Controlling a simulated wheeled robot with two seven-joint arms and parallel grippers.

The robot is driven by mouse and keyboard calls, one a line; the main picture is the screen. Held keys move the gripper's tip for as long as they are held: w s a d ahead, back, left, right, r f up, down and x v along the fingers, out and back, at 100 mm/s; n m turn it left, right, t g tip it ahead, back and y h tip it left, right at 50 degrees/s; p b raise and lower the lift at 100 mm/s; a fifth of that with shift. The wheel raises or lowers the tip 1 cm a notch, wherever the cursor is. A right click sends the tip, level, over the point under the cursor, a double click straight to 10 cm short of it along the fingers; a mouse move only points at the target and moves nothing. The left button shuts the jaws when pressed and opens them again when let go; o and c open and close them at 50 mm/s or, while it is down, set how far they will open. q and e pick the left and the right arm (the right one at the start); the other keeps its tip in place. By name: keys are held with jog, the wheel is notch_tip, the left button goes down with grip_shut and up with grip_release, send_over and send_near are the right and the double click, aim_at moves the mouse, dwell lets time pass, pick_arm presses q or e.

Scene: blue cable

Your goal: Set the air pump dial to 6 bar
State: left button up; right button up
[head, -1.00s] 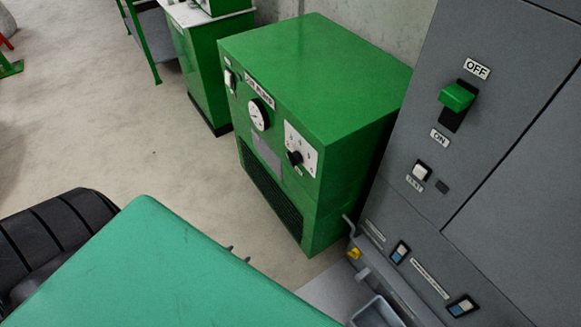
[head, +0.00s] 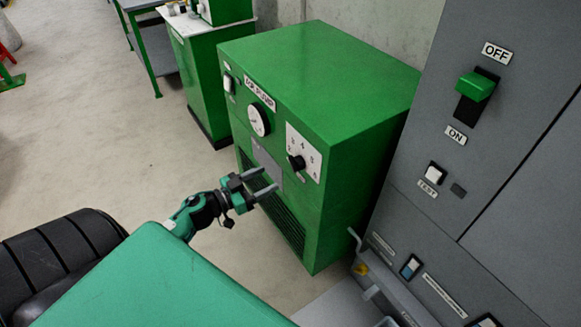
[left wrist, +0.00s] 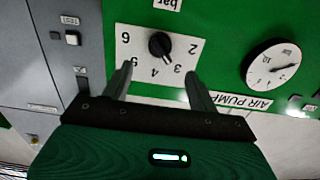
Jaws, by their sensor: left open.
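In the left wrist view the dial knob (left wrist: 160,45) sits above the numbers 2 to 6, which run from right to left. Its pointer seems to lie near 3, but the small picture leaves this unsure. My left gripper (head: 268,181) is open and empty, in front of the pump and to the left of the knob. In the left wrist view its fingertips (left wrist: 160,72) are apart, just below the knob, with the plate between them.
A round gauge (head: 259,120) is left of the dial plate. A grey cabinet (head: 480,150) with a green OFF/ON switch (head: 476,86) stands at the right. A green bench (head: 212,60) is behind.

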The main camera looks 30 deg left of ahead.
aim_at(296, 163)
pick_arm(q)
jog(key=x, duration=0.9)
jog(key=shift+w, duration=0.3)
jog(key=shift+d, duration=0.15)
jog(key=c, duration=1)
